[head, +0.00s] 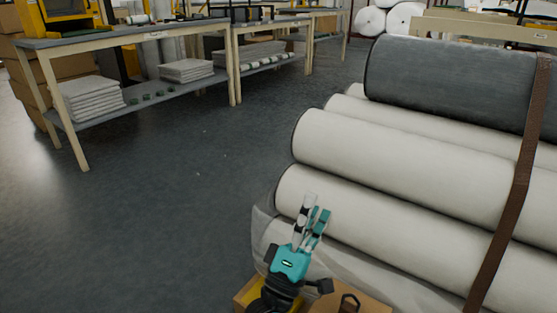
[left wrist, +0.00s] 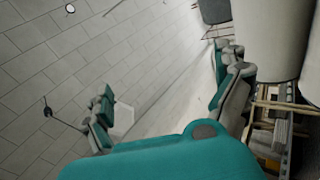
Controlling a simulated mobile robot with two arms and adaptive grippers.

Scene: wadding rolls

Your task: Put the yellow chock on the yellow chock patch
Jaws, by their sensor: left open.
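My left gripper (head: 317,206) is open and empty, fingers pointing up, in front of the pale rolls at the lower middle of the head view. In the left wrist view its two fingers (left wrist: 168,98) stand wide apart with nothing between them. A yellow surface (head: 252,296) shows at the bottom edge of the head view, partly behind my left wrist; I cannot tell whether it is the yellow chock or a patch. No other likely chock or chock patch can be made out. My right gripper is not in view.
Pale wadding rolls (head: 390,150) are stacked at right, with a dark grey roll (head: 450,80) on top and a brown strap (head: 515,200) across them. Workbenches (head: 130,40) with folded sheets stand at back left. The grey floor (head: 170,220) between is clear.

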